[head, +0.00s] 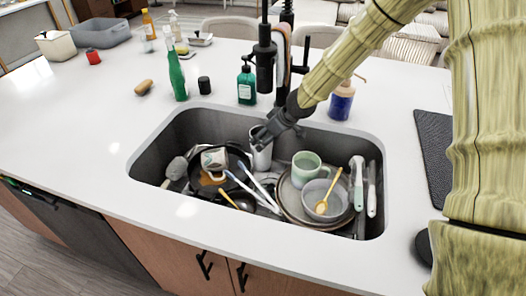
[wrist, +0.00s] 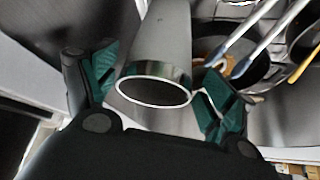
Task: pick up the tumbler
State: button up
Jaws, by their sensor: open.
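The tumbler (head: 261,155) is a pale grey-white cup standing in the sink, near its back wall. In the wrist view the tumbler (wrist: 160,55) shows its round open rim and grey side between my fingers. My gripper (head: 270,134) is over the tumbler's top in the head view. In the wrist view my gripper (wrist: 152,95) is open, with one green-padded finger on each side of the rim. The right finger looks close to the rim; I cannot tell if it touches. The tumbler's base is not clear in either view.
The sink (head: 148,165) is crowded: a mug (head: 214,160) on a dark pan, a green mug (head: 306,165), a bowl (head: 322,199) on plates, and several utensils. The black faucet (head: 264,62) stands behind. A green bottle (head: 177,76) and soap dispenser (head: 246,87) stand on the counter.

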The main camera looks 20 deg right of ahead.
jog(key=x, duration=0.4)
jog(key=shift+w+f, duration=0.15)
jog(key=shift+f, duration=0.15)
jog(key=c, duration=1.1)
jog(key=shift+r, duration=0.2)
